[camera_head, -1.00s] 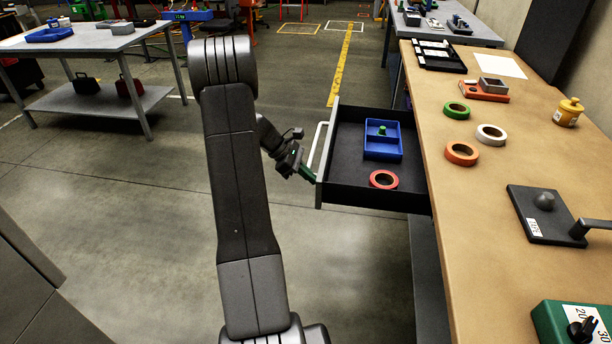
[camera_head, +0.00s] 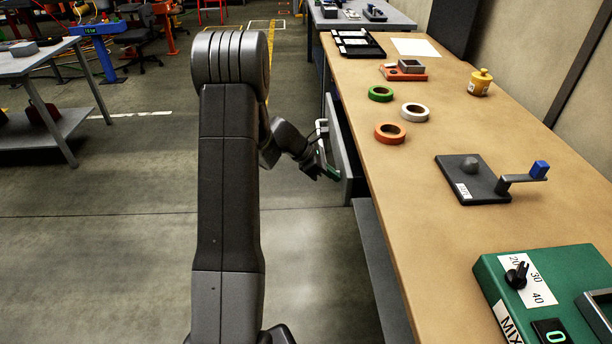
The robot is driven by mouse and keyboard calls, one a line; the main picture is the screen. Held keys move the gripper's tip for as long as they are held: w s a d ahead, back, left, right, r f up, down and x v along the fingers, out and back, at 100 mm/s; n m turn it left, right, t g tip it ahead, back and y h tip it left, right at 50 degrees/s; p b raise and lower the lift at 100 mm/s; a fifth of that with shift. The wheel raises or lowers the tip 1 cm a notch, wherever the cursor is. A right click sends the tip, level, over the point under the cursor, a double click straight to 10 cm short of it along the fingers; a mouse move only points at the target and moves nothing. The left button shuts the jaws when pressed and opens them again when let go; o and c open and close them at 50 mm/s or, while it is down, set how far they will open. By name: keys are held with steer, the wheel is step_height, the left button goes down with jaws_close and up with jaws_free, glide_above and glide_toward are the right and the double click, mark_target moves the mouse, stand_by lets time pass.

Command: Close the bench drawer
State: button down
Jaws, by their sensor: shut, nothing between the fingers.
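The bench drawer (camera_head: 341,155) is under the left edge of the wooden bench (camera_head: 440,240). Its grey front stands a little out from the bench edge, with a narrow dark strip behind it, and its inside is hidden apart from that strip. The light handle (camera_head: 322,140) is on the front's left side. My gripper (camera_head: 331,174), with green fingertips, is shut and empty at the drawer front, below the handle. I cannot tell whether the fingertips touch the front.
On the bench top are green (camera_head: 380,93), white (camera_head: 415,112) and orange (camera_head: 390,133) tape rolls, a yellow pot (camera_head: 480,82), a dark plate fixture (camera_head: 472,180) and a green mixer box (camera_head: 545,290). Open floor (camera_head: 300,250) lies left of the bench.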

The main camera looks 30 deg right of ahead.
mark_target(342, 171)
steer(key=s+d, duration=0.1)
steer(key=d, duration=0.3)
steer(key=s+d, duration=0.1)
steer(key=d, duration=0.1)
steer(key=shift+s, duration=0.35)
steer(key=shift+s+d, duration=0.1)
steer(key=shift+d, duration=0.05)
steer(key=shift+r, duration=0.15)
steer(key=a, duration=0.1)
steer(key=w+a, duration=0.1)
steer(key=a, duration=0.1)
steer(key=shift+w, duration=0.25)
steer(key=v, duration=1)
steer(key=shift+w+a+p, duration=0.15)
steer(key=shift+a+p, duration=0.2)
steer(key=shift+a, duration=0.15)
steer(key=shift+f, duration=0.2)
